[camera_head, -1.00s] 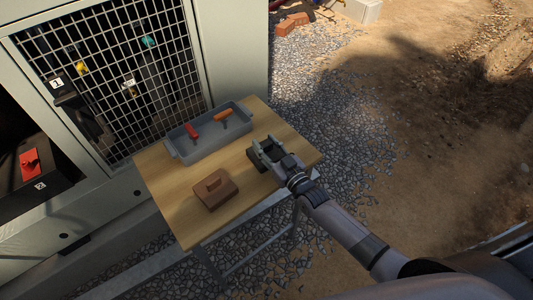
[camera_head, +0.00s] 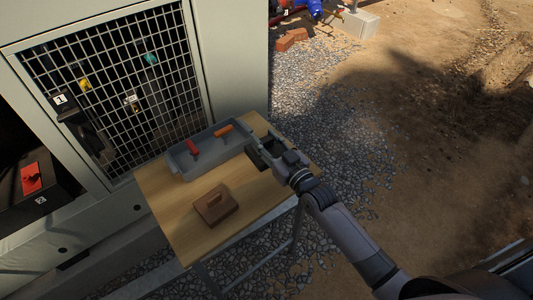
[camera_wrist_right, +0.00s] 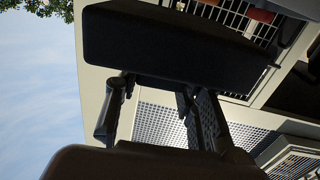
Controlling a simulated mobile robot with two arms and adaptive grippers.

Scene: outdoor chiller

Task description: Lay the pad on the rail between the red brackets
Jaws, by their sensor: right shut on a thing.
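The pad is a black block. My right gripper (camera_head: 264,146) is shut on the pad (camera_head: 257,159), which shows just beyond the fingers, over the right back part of the wooden table. In the right wrist view the pad (camera_wrist_right: 170,45) spans the top of the picture as a broad dark slab, and the two fingers of my right gripper (camera_wrist_right: 150,95) reach up to it. I cannot make out the rail or a pair of red brackets. My left gripper does not show.
The wooden table (camera_head: 185,208) bears a grey tray (camera_head: 208,158) with a red-handled and an orange-handled tool, and a brown block with a handle (camera_head: 215,204). The chiller cabinet with a mesh door (camera_head: 120,85) stands behind left. A red part (camera_head: 32,178) sits on a black box.

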